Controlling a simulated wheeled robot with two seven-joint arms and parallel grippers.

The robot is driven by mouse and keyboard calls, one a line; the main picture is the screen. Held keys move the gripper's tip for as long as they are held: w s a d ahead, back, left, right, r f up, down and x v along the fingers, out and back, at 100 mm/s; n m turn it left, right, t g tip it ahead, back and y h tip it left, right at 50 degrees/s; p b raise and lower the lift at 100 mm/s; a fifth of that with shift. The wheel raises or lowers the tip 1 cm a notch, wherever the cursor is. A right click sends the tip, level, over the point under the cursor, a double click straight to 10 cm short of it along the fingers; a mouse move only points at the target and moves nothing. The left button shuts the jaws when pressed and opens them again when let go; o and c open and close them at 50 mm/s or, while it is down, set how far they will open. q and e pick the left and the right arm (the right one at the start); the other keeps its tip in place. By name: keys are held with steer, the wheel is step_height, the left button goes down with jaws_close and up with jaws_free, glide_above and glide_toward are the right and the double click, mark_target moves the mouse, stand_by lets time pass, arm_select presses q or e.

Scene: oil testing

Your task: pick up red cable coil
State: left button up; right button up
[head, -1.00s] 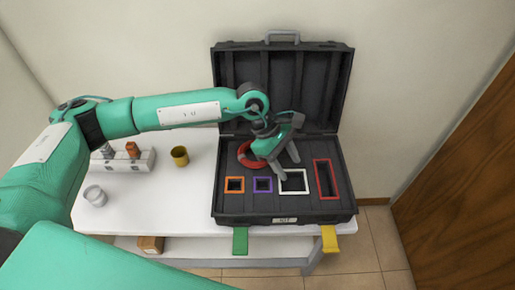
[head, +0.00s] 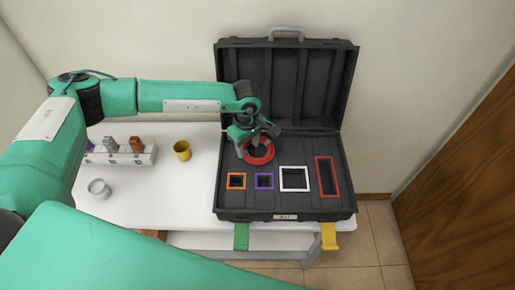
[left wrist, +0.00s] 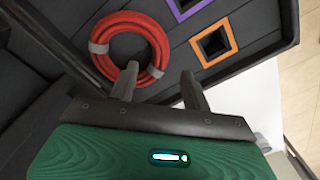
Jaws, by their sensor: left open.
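The red cable coil (head: 260,153) lies in the back left part of the open black case (head: 290,208). It also shows in the left wrist view (left wrist: 157,27), a red ring with grey ties. My left gripper (head: 258,140) is over the coil in the head view, its fingers partly hidden by its own body. In the left wrist view the left gripper (left wrist: 160,80) has its two fingers apart and empty. One fingertip overlaps the coil's near edge; I cannot tell if it touches. My right gripper is not in view.
The case floor has orange (head: 236,181), purple (head: 264,181), white (head: 294,179) and red (head: 327,177) framed slots. The raised lid (head: 285,85) stands behind the coil. A yellow cup (head: 182,151), a grey ring-shaped cup (head: 99,188) and a white rack (head: 122,157) are on the table left.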

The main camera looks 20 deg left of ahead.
mark_target(248, 156)
arm_select(q)
steer(key=shift+f, duration=0.3)
step_height(248, 156, down, 4)
steer(key=shift+a+r+p, duration=0.15)
steer(key=shift+r+p, duration=0.1)
steer(key=shift+p, duration=0.9)
steer(key=shift+f, duration=0.6)
steer(key=c, duration=1)
jaws_close()
steer(key=shift+r, duration=0.15)
